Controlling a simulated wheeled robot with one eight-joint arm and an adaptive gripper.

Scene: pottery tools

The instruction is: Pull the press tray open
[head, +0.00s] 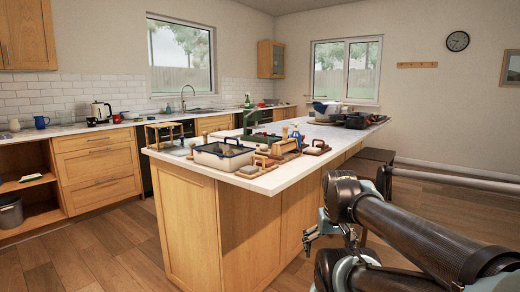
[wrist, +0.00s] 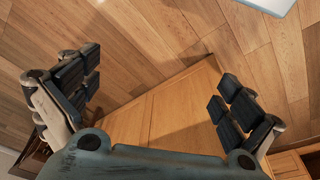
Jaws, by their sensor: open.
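A dark green device (head: 251,120), which looks like a press, stands on the island worktop behind a white tub with a blue rim (head: 222,155). I cannot clearly make out the press tray; the tub and small tools partly hide the device's lower part. My gripper (head: 310,236) is beside the island's right side, below the worktop and apart from the press. In the wrist view my gripper (wrist: 155,98) is open, its black-padded fingers wide apart with nothing between them. Neither press nor tray shows in that view.
The island (head: 190,225) has a pale worktop edge above my gripper. Wooden tools (head: 285,148) crowd its near end, and dark trays (head: 352,120) stand at its far end. A dark stool (head: 372,156) is by its right side. The wooden floor (head: 100,255) at left is clear.

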